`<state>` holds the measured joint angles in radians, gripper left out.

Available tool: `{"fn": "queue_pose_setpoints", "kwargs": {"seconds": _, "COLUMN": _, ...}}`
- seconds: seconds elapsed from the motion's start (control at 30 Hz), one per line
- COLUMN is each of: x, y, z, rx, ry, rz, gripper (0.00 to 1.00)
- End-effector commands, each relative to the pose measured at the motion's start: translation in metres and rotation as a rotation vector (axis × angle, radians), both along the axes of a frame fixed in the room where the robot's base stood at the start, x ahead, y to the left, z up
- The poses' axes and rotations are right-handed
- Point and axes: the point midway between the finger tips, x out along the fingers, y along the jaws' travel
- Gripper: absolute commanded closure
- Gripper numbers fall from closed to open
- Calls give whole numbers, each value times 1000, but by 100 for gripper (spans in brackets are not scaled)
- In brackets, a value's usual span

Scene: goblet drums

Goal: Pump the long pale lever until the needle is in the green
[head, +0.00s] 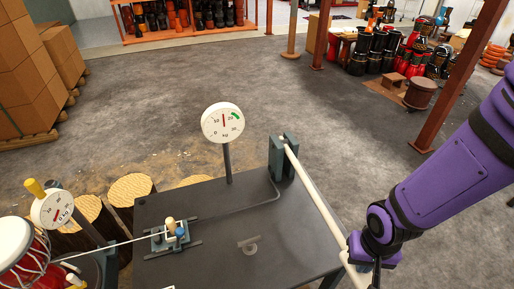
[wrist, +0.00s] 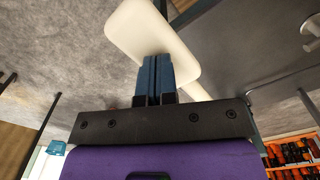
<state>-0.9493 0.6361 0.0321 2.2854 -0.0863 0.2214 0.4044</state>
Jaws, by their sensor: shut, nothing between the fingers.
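The long pale lever (head: 318,200) runs from a grey-green pivot bracket (head: 283,157) on the dark table down to the bottom edge of the head view. The wrist view shows its broad pale end plate (wrist: 150,38). My gripper (wrist: 154,62) is shut and empty, its blue fingertips overlapping that plate in the picture; I cannot tell whether they touch it. The round white gauge (head: 222,123) stands on a post behind the table. Its red needle points nearly straight up, left of the green band (head: 235,116).
The dark table (head: 210,262) carries a small clamp block (head: 170,236) with knobs. A second gauge (head: 52,209) and a drum (head: 14,245) are at the left. Log stumps (head: 131,188) stand behind the table. Open floor lies beyond.

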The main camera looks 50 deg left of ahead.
Motion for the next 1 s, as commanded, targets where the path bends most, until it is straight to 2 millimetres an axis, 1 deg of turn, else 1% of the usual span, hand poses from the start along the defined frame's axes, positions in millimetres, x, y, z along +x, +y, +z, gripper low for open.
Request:
{"fn": "queue_pose_setpoints", "kwargs": {"seconds": 0.03, "x": 1, "y": 0, "z": 10, "rx": 3, "ry": -2, "rz": -1, "gripper": 100}}
{"fn": "queue_pose_setpoints", "kwargs": {"seconds": 0.1, "x": 0, "y": -1, "z": 22, "rx": 3, "ry": -3, "rz": -1, "gripper": 100}}
{"fn": "queue_pose_setpoints", "kwargs": {"seconds": 0.63, "x": -2, "y": -6, "z": 111, "rx": 3, "ry": -3, "rz": -1, "gripper": 100}}
{"fn": "queue_pose_setpoints", "kwargs": {"seconds": 0.7, "x": -2, "y": -7, "z": 118, "rx": 2, "ry": -1, "rz": -1, "gripper": 100}}
{"fn": "queue_pose_setpoints", "kwargs": {"seconds": 0.8, "x": -3, "y": -7, "z": 124, "rx": 1, "ry": -1, "rz": 0, "gripper": 100}}
{"fn": "queue_pose_setpoints", "kwargs": {"seconds": 1.0, "x": -3, "y": -7, "z": 124, "rx": 0, "ry": 0, "rz": 0, "gripper": 100}}
